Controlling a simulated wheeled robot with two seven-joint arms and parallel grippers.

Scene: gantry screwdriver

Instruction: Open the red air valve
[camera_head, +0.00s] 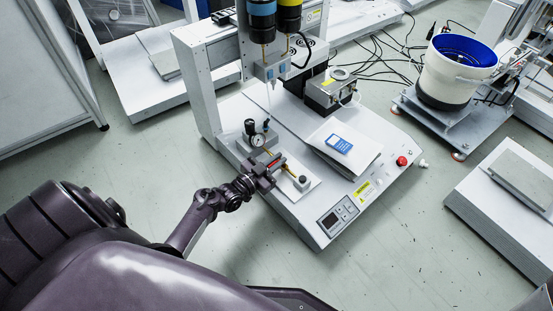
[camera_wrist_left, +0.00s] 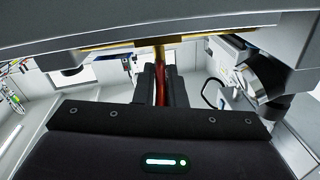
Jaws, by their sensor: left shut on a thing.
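The red air valve (camera_head: 274,163) shows as a small red strip on the brass air line at the front left of the screwdriver machine, beside the round pressure gauge (camera_head: 258,140). My left gripper (camera_head: 265,169) reaches it from the left and is shut on it, covering most of it. In the left wrist view the red valve lever (camera_wrist_left: 161,88) lies between the dark fingers of my left gripper (camera_wrist_left: 161,95), under a brass pipe (camera_wrist_left: 157,42). How far the lever is turned is hard to tell. My right gripper is out of view.
The gantry machine's white base (camera_head: 300,217) carries a control panel (camera_head: 338,216), a red button (camera_head: 401,161) and a blue device (camera_head: 339,144) on a white plate. A white bowl feeder (camera_head: 447,80) stands at the right. Open floor lies in front of the machine.

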